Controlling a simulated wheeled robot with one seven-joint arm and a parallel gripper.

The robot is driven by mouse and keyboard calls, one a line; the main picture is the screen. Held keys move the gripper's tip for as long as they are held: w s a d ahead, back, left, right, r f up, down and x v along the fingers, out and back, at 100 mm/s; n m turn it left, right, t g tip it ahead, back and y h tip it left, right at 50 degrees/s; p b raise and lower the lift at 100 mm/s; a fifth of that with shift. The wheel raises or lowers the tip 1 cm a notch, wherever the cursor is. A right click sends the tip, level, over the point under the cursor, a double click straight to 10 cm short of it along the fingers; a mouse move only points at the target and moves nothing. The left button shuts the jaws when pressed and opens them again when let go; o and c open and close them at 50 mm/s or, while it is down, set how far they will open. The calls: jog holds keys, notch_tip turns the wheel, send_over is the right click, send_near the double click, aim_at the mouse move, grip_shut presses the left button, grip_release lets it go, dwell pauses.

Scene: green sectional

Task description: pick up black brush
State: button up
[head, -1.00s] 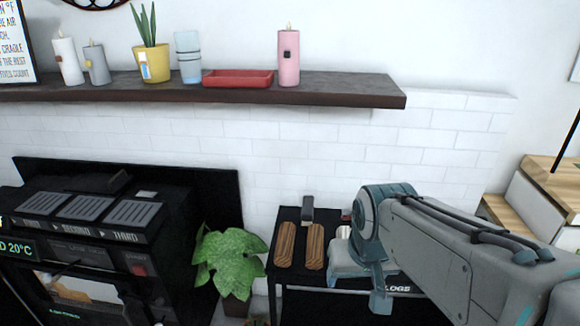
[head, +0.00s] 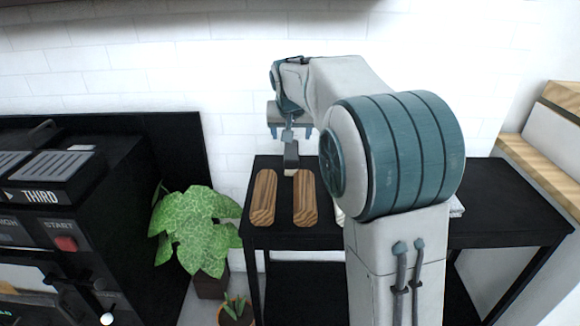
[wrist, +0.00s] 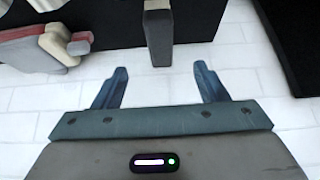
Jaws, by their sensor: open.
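The black brush (head: 291,153) is a small dark upright block with a paler base on the black table, behind two wooden blocks. In the wrist view the brush (wrist: 158,38) shows as a dark grey block near the top centre. My gripper (head: 290,133) is over the back of the table, close to the brush, with its jaws apart. In the wrist view my gripper (wrist: 160,72) is empty; the brush lies beyond the fingertips, in line with the gap between them. No contact shows.
Two striped wooden blocks (head: 263,198) (head: 305,198) lie on the black table (head: 500,205) in front of the brush. A red and grey object (wrist: 45,45) is at left in the wrist view. A plant (head: 195,230) and black machine (head: 60,220) stand left. White brick wall behind.

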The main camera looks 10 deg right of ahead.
aim_at(291, 150)
jog(key=x, duration=0.3)
jog(key=b+x, duration=0.1)
jog(key=x, duration=0.2)
jog(key=w+b+x, duration=0.1)
jog(key=x, duration=0.2)
jog(key=shift+r, duration=0.15)
jog(key=shift+b+x, duration=1.4)
jog(key=shift+x, duration=1.8)
jog(key=shift+w+d+r, duration=0.1)
jog(key=shift+r, duration=0.05)
jog(key=c, duration=1.2)
